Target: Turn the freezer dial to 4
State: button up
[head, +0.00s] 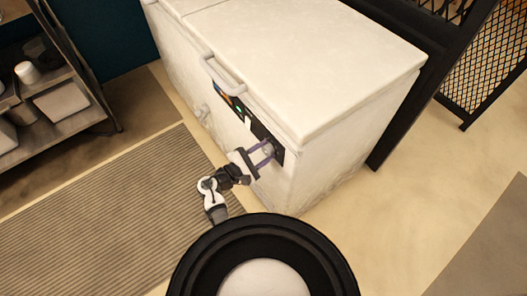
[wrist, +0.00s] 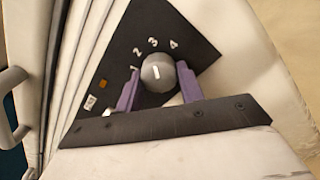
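The freezer dial (wrist: 158,72) is a round grey knob on a black panel (wrist: 195,48) with white numbers up to 4. Its short white mark points roughly up toward the 3; the exact setting is hard to tell. My gripper (wrist: 158,68) has its two purple fingers on either side of the dial. The right finger appears close to or against the knob, and a narrow gap shows at the left finger. The gripper looks open, with the dial between its fingers. In the head view, my gripper (head: 268,153) is at the front panel of the white chest freezer (head: 300,70).
A handle (head: 222,76) sticks out from the freezer front, left of the panel. A metal shelf (head: 58,100) with containers stands at left. A black mesh frame (head: 480,70) stands at right. The floor in front has a ribbed mat (head: 120,220).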

jog(key=shift+c, duration=1.4)
jog(key=shift+b, duration=0.3)
jog(key=m+b, duration=0.7)
jog(key=shift+m, duration=0.4)
jog(key=o, duration=1)
